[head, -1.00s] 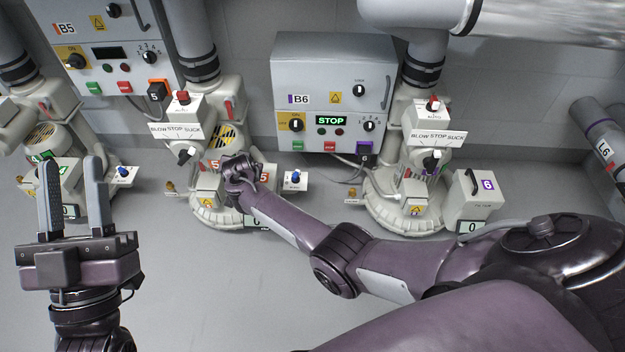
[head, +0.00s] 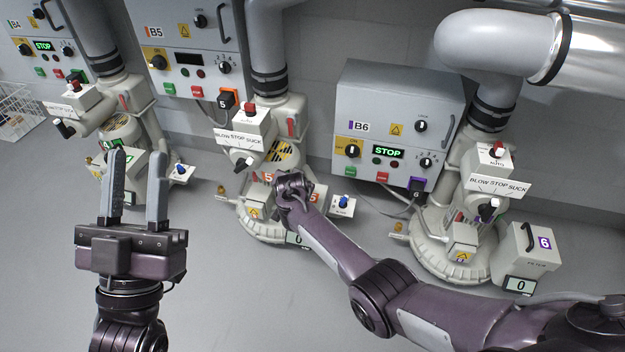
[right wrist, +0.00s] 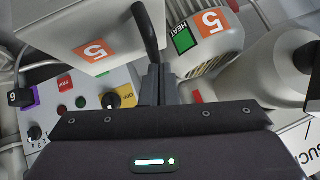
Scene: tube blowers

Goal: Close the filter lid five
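The white filter box five with an orange 5 label (right wrist: 92,50) fills the upper left of the right wrist view. Its black handle (right wrist: 147,32) runs down to the fingertips of my right gripper (right wrist: 160,75). The fingers are close together, with the handle's lower end at their tips. In the head view my right gripper (head: 295,188) is at filter box five (head: 316,195) and hides most of it, so the lid's angle cannot be told there. My left gripper (head: 134,188) is open and empty, pointing up in the left part of the view.
Control box B6 (head: 360,100) and filter box six (head: 525,255) stand to the right. Control box B5 (head: 190,55) is behind blower five (head: 262,215). A blue-knobbed valve box (head: 343,206) is right beside my right gripper. The floor (head: 240,300) in front is clear.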

